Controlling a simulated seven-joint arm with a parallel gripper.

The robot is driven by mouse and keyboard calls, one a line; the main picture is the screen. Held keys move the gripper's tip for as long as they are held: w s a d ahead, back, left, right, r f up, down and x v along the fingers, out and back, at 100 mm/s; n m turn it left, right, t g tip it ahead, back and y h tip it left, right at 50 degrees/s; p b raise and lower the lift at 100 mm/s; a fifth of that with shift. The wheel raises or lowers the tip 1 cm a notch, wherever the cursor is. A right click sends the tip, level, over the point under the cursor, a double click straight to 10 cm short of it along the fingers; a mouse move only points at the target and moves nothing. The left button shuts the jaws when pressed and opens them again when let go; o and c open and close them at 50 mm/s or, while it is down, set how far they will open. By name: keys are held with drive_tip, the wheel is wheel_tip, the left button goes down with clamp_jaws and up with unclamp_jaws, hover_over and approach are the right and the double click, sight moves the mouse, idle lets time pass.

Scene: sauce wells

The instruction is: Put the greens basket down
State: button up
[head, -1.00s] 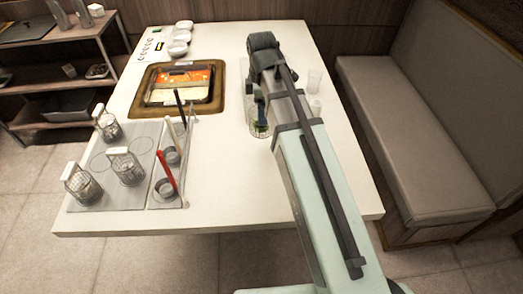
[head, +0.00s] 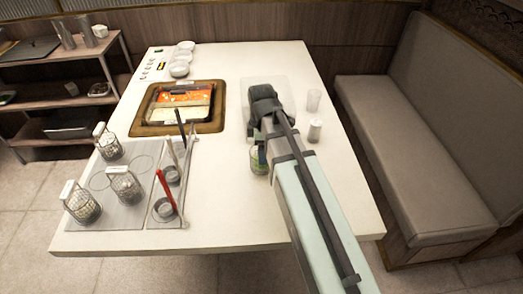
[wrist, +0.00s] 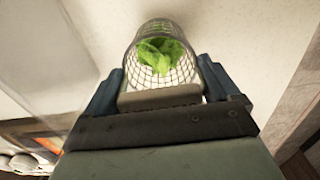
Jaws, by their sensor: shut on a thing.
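The greens basket (wrist: 185,66) is a wire mesh basket with bright green leaves inside, seen in the wrist view beyond my fingers. In the head view it (head: 258,161) shows below my gripper, right of the sauce wells and partly hidden by my arm. My gripper (wrist: 160,88) is shut on the basket's pale handle block, with one dark finger on each side. The white table (head: 225,200) lies beneath the basket. I cannot tell whether the basket touches it. The grey mat (head: 125,216) at the left has bare ring marks between other baskets.
Several wire baskets (head: 127,187) with white handles stand on the mat. Red and dark utensils (head: 166,188) stand in holders beside it. A square pan (head: 183,104) is set in the table. A clear cup (head: 313,100) and a shaker (head: 315,130) stand at the right. The front centre is clear.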

drive_tip(key=shift+f, duration=0.85)
drive_tip(key=o, duration=1.4)
drive_tip(key=shift+f, duration=0.1)
wheel_tip(320, 180, up, 12)
drive_tip(key=shift+r, duration=0.15)
